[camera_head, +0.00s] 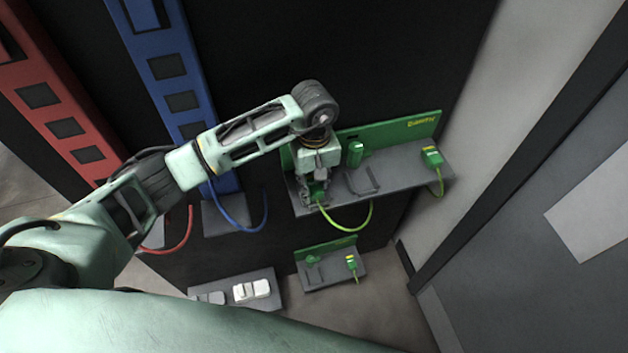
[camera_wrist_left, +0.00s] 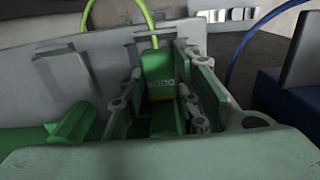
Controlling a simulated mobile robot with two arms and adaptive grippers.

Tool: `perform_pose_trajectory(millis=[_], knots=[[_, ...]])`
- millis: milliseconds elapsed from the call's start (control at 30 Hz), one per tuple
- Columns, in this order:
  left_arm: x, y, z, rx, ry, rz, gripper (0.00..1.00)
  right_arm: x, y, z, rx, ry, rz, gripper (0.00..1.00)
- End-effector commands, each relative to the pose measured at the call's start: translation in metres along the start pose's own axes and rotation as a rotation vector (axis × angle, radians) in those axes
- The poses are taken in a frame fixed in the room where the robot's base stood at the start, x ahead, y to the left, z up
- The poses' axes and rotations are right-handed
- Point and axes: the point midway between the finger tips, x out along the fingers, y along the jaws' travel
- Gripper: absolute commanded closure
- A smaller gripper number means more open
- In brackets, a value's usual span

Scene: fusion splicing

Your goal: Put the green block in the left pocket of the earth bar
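The green block (camera_wrist_left: 160,78), with a yellow band and a yellow-green cable, is between the fingers of my left gripper (camera_wrist_left: 161,95). The fingers look closed against its sides. In the head view my left gripper (camera_head: 318,190) points down at the left end of the earth bar (camera_head: 398,176), a grey ledge with a green back plate. The gripper hides most of the block and the left pocket there, so I cannot tell whether the block is seated. A bare grey pocket frame (camera_head: 362,182) is right of it. My right gripper is not in view.
Another green block with a cable (camera_head: 432,156) is at the bar's right end. A green fitting (camera_head: 356,150) stands near the back plate. The blue bar (camera_head: 170,75) and red bar (camera_head: 60,105) are left. A smaller green-backed ledge (camera_head: 335,268) and a white part (camera_head: 252,290) are below.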

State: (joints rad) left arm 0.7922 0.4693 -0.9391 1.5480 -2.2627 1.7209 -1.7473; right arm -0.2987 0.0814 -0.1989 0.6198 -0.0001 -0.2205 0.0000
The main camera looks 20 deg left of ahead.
Motion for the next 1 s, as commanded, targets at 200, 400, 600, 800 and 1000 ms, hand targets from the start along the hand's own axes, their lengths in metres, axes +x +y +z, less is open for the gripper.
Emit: perform_pose_trajectory(millis=[200,400,600,800,1000], knots=[[-0.001,0.0,0.0,0.0,0.0,0.0,0.54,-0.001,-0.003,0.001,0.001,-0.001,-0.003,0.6],[-0.001,0.0,0.0,0.0,-0.001,0.0,0.54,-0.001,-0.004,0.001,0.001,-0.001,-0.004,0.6],[-0.012,0.001,0.0,0.001,0.0,0.001,0.54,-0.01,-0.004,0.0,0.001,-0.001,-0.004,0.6],[-0.055,0.0,-0.001,0.001,0.003,0.001,0.54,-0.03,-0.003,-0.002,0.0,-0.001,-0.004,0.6],[-0.096,0.0,-0.001,0.001,0.002,0.0,0.54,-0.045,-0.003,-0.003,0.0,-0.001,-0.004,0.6]])
